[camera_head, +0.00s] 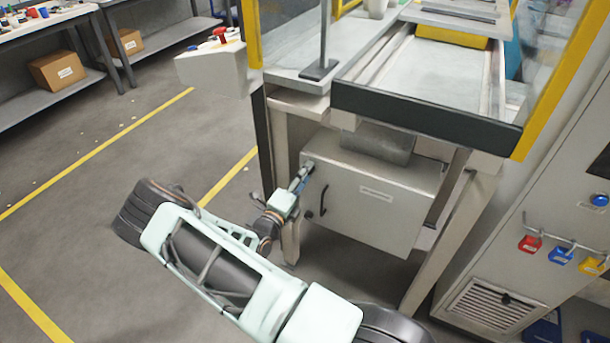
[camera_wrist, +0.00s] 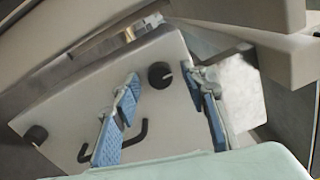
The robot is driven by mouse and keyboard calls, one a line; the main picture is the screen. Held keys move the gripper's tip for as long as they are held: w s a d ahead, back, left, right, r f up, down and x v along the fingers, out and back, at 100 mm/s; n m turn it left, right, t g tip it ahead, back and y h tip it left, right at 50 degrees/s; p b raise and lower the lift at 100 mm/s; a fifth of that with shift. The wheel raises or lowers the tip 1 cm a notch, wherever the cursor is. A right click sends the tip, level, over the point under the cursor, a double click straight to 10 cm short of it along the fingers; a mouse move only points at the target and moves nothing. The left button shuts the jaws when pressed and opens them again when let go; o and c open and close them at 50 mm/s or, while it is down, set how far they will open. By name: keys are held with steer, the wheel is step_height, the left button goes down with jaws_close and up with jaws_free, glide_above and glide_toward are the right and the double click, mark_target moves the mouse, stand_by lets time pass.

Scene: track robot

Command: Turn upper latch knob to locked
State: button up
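The grey cabinet (camera_head: 365,212) stands under the workbench, its front door shut, with a dark handle (camera_head: 323,200) near its left side. In the wrist view the door (camera_wrist: 85,105) shows two round black knobs and the bent black handle (camera_wrist: 113,146). One knob (camera_wrist: 159,75), which appears to be the upper latch knob, lies between my fingertips. The other knob (camera_wrist: 36,135) is farther left. My gripper (camera_head: 303,176) is at the cabinet's upper left corner, its blue-padded fingers apart around the knob (camera_wrist: 161,80). I cannot tell whether they touch it. No lock marking is readable.
The workbench's front bar (camera_head: 420,118) overhangs the cabinet, and its leg (camera_head: 448,225) stands to the right. A control panel (camera_head: 550,215) with hanging coloured padlocks is farther right. Open floor (camera_head: 90,200) lies to the left.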

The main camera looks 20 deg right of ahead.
steer(key=shift+a, duration=0.1)
steer(key=v, duration=1.2)
